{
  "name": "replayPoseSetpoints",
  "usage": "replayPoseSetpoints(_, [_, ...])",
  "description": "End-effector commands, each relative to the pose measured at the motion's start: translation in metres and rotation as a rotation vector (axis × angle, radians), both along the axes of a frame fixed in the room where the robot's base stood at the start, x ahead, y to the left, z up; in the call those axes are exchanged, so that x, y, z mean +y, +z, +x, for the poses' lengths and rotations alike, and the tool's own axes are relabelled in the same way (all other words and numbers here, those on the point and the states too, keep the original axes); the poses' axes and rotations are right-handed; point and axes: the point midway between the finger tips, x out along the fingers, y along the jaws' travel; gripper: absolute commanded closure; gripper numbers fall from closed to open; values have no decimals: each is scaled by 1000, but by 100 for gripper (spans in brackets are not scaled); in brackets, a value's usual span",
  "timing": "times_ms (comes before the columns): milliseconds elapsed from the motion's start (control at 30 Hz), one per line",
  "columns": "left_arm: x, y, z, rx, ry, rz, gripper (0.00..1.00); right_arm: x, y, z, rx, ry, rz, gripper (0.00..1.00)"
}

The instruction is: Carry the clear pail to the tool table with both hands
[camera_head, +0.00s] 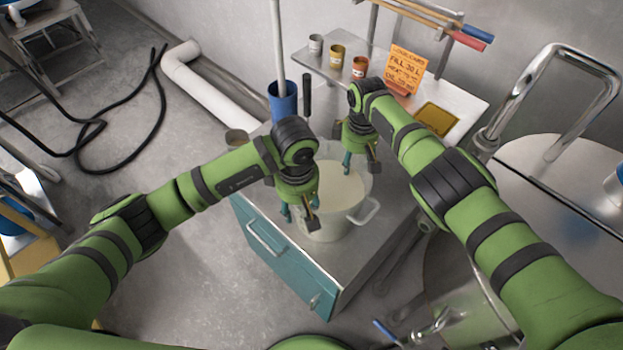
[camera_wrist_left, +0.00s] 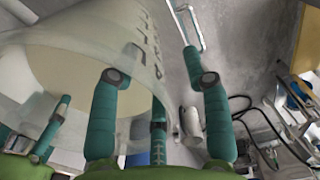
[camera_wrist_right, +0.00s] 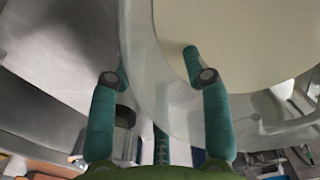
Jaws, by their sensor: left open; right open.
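The clear pail (camera_head: 338,226) holds pale contents and stands on the steel top of a teal drawer cabinet (camera_head: 262,222). A white handle shows on its right side. My left gripper (camera_head: 300,217) is open at the pail's left near side. In the left wrist view the pail (camera_wrist_left: 128,50) fills the left part, its wall close to the fingers. My right gripper (camera_head: 359,162) is open at the far rim. In the right wrist view the pail's wall (camera_wrist_right: 142,62) runs between its fingers; contact is unclear. I cannot tell which surface is the tool table.
A steel shelf (camera_head: 318,63) behind holds small cups, an orange note (camera_head: 405,69) and a yellow tray (camera_head: 435,119). A blue container (camera_head: 283,103) with a pole stands behind the pail. A large steel vessel (camera_head: 560,190) is at right. Black hose (camera_head: 92,136) lies on the left floor.

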Motion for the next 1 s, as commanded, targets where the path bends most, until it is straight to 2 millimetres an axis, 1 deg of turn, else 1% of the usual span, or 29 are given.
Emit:
replayPoseSetpoints(167, [0, 21, 2, -7, -1, -1, 52, 0, 0, 0, 1, -1, 1, 52])
replayPoseSetpoints(400, [0, 73, 0, -8, -2, 1, 52, 0, 0, 0, 1, -1, 1, 52])
replayPoseSetpoints(500, [0, 92, 0, -6, -2, 0, 52, 0, 0, 0, 1, -1, 1, 52])
replayPoseSetpoints(600, [0, 107, -1, -5, 0, 1, 52, 0, 0, 0, 2, -1, 1, 52])
replayPoseSetpoints(700, [0, 115, -2, -3, 0, 1, 52, 0, 0, 0, 2, -1, 1, 52])
replayPoseSetpoints(833, [0, 120, -2, -3, 1, 2, 52, 0, 2, 0, 1, -1, 2, 52])
replayPoseSetpoints(1000, [0, 121, -2, -2, 1, 1, 52, 1, 16, 1, 0, 1, 5, 52])
